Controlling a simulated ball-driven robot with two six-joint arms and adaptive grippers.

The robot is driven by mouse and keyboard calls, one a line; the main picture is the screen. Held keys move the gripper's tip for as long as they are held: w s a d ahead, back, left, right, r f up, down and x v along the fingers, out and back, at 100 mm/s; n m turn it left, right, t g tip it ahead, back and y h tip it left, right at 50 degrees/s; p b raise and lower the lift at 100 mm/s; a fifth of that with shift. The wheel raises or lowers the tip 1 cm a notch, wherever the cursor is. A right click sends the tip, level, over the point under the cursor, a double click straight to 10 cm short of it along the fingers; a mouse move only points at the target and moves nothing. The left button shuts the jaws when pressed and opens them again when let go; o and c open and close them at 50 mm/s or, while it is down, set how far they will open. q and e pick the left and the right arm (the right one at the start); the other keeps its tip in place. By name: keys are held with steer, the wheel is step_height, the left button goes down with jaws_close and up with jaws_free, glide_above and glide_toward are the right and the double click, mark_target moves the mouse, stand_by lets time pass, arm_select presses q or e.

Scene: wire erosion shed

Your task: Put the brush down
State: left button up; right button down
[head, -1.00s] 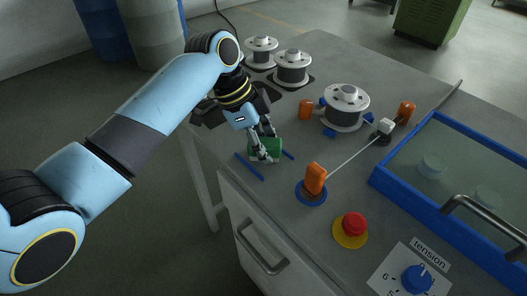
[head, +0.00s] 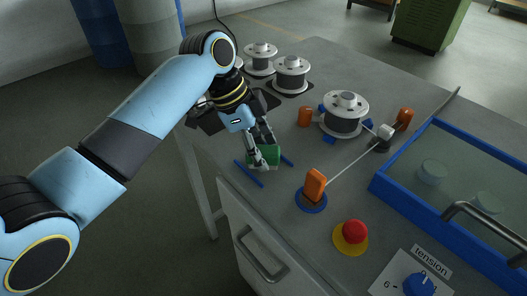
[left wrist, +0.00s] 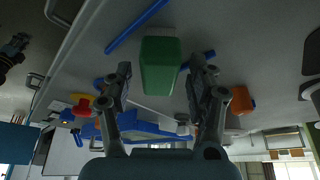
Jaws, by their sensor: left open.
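The brush, a green block (head: 265,153) with a pale strip along one side in the wrist view, sits on the grey table between two blue strips (head: 248,173). My left gripper (head: 264,157) is over it, with its fingers at either side of the block. In the left wrist view the brush (left wrist: 160,66) shows between the spread fingers (left wrist: 160,80), with a gap on each side. The left gripper is open. My right gripper is in neither view.
An orange guide (head: 315,184) on a blue disc stands close in front, with a wire running to a white block (head: 385,131). A red button (head: 354,232), a spool (head: 344,114) and a blue-framed tank (head: 400,195) stand to the right.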

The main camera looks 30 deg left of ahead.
arm_select(q)
steer(key=v, duration=1.1)
steer(key=shift+b, duration=0.3)
steer(key=shift+s+f, duration=0.1)
